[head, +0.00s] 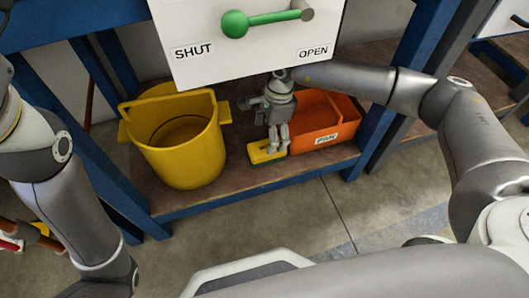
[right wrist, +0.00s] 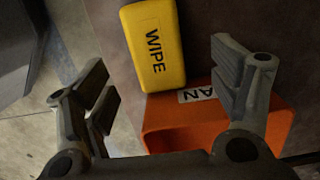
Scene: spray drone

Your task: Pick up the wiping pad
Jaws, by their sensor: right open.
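The wiping pad (head: 264,153) is a yellow block with a dark green underside, lying at the front of the low shelf. It also shows in the right wrist view (right wrist: 153,45), with the word WIPE on its yellow face. My right gripper (head: 278,143) points down right at the pad in the head view and covers part of it. In the right wrist view my right gripper (right wrist: 164,80) is open, with nothing between its fingers, and the pad lies beyond the gap between them. My left arm shows at the left, but its gripper is out of view.
An orange bin labelled PAN (head: 327,108) stands right of the pad, close to it. A yellow bucket (head: 182,150) stands to the left. A white panel (head: 235,60) with a green lever (head: 236,23) hangs above. Blue posts (head: 396,80) frame the shelf (head: 222,188).

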